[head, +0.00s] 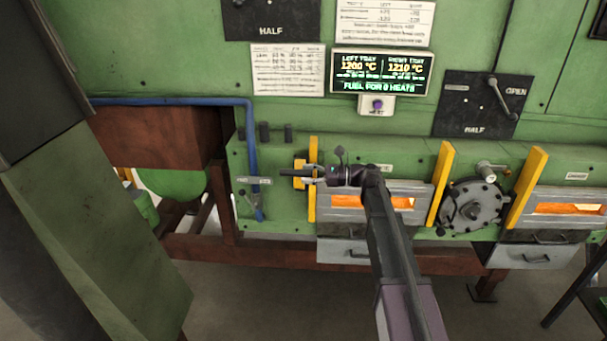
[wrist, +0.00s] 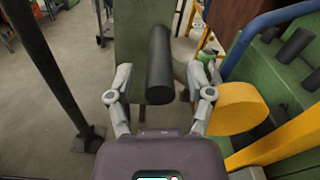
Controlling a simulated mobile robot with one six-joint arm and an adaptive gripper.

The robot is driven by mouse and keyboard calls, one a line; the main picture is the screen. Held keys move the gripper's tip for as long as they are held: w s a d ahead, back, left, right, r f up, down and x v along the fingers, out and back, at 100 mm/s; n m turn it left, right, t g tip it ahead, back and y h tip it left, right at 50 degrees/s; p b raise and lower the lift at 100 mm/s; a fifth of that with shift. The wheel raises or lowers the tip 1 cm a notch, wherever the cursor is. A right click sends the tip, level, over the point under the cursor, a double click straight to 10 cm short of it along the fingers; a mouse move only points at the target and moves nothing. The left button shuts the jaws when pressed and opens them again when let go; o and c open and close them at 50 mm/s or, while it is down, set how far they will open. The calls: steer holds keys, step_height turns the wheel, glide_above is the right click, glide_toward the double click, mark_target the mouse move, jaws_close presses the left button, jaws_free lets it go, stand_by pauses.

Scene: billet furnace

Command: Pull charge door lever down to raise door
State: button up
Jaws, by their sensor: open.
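The lever's black cylindrical grip (wrist: 160,62) stands out toward the camera in the wrist view. A yellow disc (wrist: 237,107) lies to its lower right. My gripper (wrist: 160,72) is open, with one grey finger on each side of the black grip; I cannot tell whether either finger touches it. In the head view my gripper (head: 310,174) points left, in front of the yellow lever mount (head: 299,182) at the left yellow post. It partly hides the lever there. The grey charge door (head: 345,214) is behind my arm, with an orange glowing slot in it.
Yellow posts (head: 440,186) flank the door. A round bolted cover (head: 474,205) and a second glowing door (head: 570,207) are to the right. A blue pipe (head: 251,150) runs down on the left. A large green column (head: 95,190) stands at the left front.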

steer(key=shift+a, duration=0.75)
jaws_close()
steer(key=shift+s+f, duration=0.1)
steer(key=shift+f, duration=0.05)
